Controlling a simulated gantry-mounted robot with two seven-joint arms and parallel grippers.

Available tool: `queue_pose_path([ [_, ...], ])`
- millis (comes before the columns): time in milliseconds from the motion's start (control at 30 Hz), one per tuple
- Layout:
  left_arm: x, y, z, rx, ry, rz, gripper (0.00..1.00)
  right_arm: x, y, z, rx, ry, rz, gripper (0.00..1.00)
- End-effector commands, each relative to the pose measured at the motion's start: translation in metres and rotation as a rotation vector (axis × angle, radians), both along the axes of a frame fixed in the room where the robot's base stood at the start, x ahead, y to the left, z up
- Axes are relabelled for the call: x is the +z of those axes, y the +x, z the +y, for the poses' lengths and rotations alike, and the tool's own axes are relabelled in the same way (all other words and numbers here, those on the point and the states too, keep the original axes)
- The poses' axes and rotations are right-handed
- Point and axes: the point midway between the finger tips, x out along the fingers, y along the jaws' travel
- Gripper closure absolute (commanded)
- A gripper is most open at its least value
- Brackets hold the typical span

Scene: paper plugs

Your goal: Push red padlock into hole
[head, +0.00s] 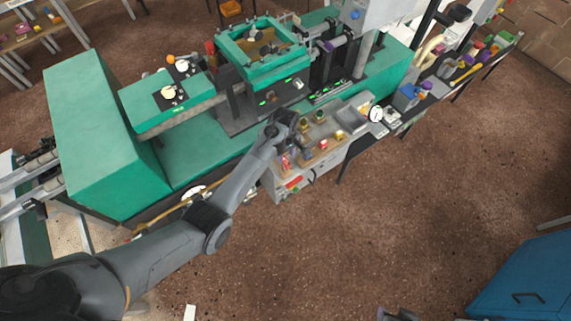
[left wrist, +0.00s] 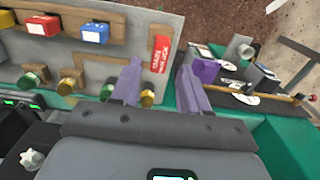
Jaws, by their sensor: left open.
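A red piece (head: 286,162) stands on the grey panel in the head view. My left gripper (head: 284,121) is above the panel's back edge. Its purple fingers (left wrist: 160,76) are apart, with no object held between them. A brass knob (left wrist: 148,97) is close to the left finger. I cannot make out which hole is meant.
A green machine (head: 95,140) stands behind. Brown floor (head: 420,200) is free in front. A dark part (head: 397,314), perhaps my right gripper, shows at the bottom.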

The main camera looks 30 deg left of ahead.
Motion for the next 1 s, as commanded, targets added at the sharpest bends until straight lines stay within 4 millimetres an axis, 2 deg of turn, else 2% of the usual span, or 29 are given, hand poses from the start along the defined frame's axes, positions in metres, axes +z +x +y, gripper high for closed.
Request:
queue_pose_path([
  [267,-0.004,0.0,0.0,0.0,0.0,0.001,0.55,-0.002,0.0,0.0,-0.001,0.001,0.0,0.57],
  [1000,-0.039,0.0,0.0,0.0,0.0,0.0,0.55,-0.02,0.0,0.002,-0.006,0.01,-0.001,0.57],
])
